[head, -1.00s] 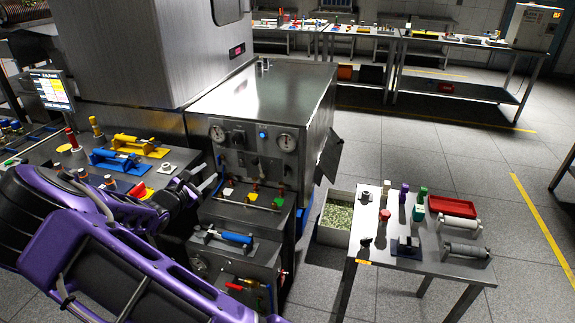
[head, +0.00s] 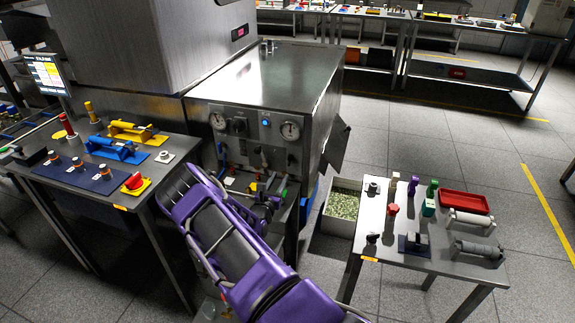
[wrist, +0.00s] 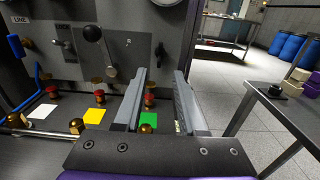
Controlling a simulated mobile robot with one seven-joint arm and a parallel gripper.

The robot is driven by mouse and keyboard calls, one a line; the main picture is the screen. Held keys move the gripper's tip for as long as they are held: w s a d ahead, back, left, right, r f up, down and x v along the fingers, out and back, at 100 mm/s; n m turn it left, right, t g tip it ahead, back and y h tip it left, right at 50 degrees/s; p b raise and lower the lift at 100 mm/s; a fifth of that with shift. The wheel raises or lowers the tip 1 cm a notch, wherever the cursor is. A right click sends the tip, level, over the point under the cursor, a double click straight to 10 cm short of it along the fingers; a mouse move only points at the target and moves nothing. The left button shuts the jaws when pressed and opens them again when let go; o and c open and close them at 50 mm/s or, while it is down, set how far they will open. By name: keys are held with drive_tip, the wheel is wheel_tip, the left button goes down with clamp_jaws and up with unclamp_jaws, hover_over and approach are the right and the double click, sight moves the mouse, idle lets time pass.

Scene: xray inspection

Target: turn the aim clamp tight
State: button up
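I cannot tell which part is the aim clamp. In the wrist view my gripper (wrist: 161,76) is open and empty, its two fingers pointing at the machine's front panel. A lever with a black ball (wrist: 93,33) is on that panel, left of the fingers. A brass knob (wrist: 148,129) by a green plate (wrist: 148,118) shows low between the fingers. Further left are a yellow plate (wrist: 95,117), a white plate (wrist: 42,112) and red-capped fittings (wrist: 99,97). In the head view my purple arm hides much of the machine's lower front, and the fingertips are unclear there.
The grey machine (head: 270,85) carries a left gauge (head: 218,121) and a right gauge (head: 290,131). A side table (head: 400,255) with a red tray (head: 463,203) stands right, beside a bin (head: 342,203). A tool table (head: 120,197) stands left. Floor is clear at far right.

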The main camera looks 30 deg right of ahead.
sight(290, 159)
drive_tip(key=b+x, duration=0.1)
drive_tip(key=x, duration=0.8)
drive_tip(key=shift+w+d, duration=0.25)
drive_tip(key=shift+d, duration=0.1)
drive_tip(key=shift+c, duration=0.2)
clamp_jaws()
